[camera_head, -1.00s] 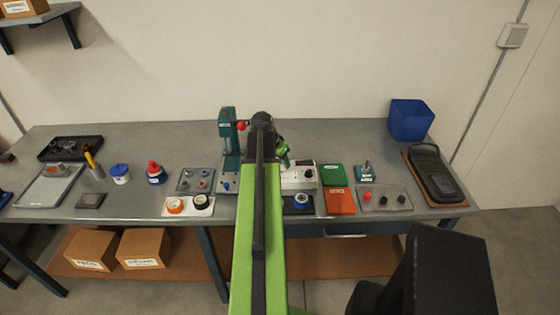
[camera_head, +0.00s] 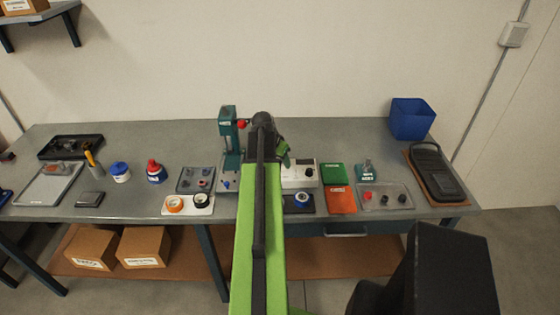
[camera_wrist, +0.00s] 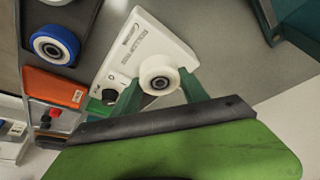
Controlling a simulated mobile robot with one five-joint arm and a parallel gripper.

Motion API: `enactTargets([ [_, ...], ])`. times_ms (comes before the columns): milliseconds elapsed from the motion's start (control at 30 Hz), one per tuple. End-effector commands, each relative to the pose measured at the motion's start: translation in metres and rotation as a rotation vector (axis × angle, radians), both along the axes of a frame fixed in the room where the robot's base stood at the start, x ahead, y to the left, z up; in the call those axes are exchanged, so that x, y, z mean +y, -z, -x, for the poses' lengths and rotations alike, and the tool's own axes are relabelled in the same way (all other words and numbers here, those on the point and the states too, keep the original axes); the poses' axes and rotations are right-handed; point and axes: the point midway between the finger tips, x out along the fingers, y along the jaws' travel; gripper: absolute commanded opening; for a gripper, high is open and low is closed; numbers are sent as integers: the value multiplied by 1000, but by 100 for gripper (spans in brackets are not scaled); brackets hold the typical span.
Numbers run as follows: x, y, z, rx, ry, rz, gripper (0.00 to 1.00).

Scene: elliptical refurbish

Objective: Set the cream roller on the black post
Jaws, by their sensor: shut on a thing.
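The cream roller (camera_wrist: 157,70), a pale ring with a dark centre, is held in the wrist view between the green fingers of my gripper (camera_wrist: 160,88). It appears in front of a white box (camera_wrist: 137,45) with a dark knob; the gap between them is unclear. In the head view my arm hides the roller and most of the gripper. A black post cannot be made out for certain. A teal block (camera_head: 366,171) with a short upright stub stands at the right of the bench; the stub's colour is unclear.
A blue roller (camera_head: 302,199) sits on a dark plate, also in the wrist view (camera_wrist: 55,46). Green (camera_head: 334,173) and orange (camera_head: 341,200) boxes lie right of the white box. A teal press (camera_head: 229,135) stands at left. A clear tray (camera_head: 386,207) and blue bin (camera_head: 411,119) are at right.

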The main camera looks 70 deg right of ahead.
Motion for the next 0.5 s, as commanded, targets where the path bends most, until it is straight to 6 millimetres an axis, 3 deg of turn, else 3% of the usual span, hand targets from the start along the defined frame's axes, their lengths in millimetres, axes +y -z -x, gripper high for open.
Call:
enactTargets([
  [267,0,7,0,0,0,0,11],
  [300,0,5,0,0,1,0,57],
  [333,0,5,0,0,1,0,61],
  [500,0,5,1,0,1,0,61],
])
